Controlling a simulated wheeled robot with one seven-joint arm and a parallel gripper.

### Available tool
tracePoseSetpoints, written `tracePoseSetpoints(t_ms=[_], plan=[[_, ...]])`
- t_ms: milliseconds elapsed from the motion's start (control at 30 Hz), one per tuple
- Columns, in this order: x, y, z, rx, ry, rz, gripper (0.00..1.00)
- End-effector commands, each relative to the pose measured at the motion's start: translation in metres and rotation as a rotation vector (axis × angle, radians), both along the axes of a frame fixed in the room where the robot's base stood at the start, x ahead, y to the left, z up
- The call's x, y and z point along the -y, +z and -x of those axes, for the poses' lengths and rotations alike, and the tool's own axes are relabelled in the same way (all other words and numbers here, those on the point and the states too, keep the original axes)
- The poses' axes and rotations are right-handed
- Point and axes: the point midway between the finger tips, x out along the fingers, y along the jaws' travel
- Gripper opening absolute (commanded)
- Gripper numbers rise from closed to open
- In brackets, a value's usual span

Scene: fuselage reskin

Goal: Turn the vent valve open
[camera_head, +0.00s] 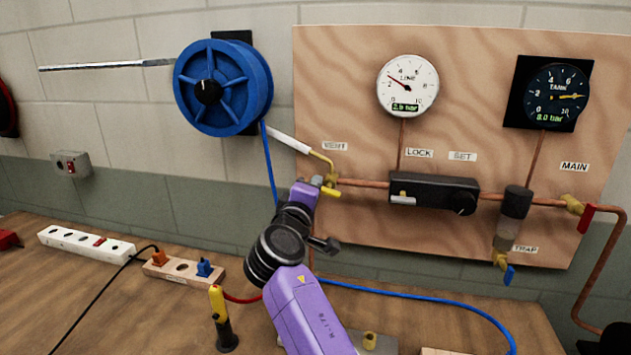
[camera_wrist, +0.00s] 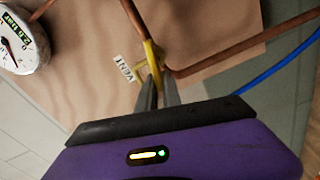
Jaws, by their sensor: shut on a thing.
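The vent valve (camera_head: 331,181) is a small yellow and brass fitting at the left end of the copper pipe on the plywood board, below the VENT label (camera_head: 335,146). My gripper (camera_head: 321,185) reaches it from the lower left and partly hides it. In the wrist view my gripper's fingers (camera_wrist: 159,88) are shut on the yellow vent valve handle (camera_wrist: 152,53), with the VENT label (camera_wrist: 124,69) just left of it. The exact turn of the handle is hard to tell.
The line gauge (camera_head: 407,86) reads about 2 bar and the tank gauge (camera_head: 556,95) 8.0 bar. A regulator (camera_head: 434,194) and red-handled main valve (camera_head: 586,218) sit to the right. A blue hose reel (camera_head: 222,88) hangs left. A yellow-topped tool (camera_head: 221,315) stands on the bench.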

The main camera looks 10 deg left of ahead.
Motion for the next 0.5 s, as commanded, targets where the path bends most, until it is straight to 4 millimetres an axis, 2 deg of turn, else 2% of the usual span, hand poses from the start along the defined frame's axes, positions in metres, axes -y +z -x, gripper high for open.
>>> tracePoseSetpoints(t_ms=[200,500], plan=[[-0.0016,-0.0036,0.0005,-0.007,0.001,0.144,0.0],[-0.0017,-0.0078,0.0004,-0.01,0.001,0.249,0.0]])
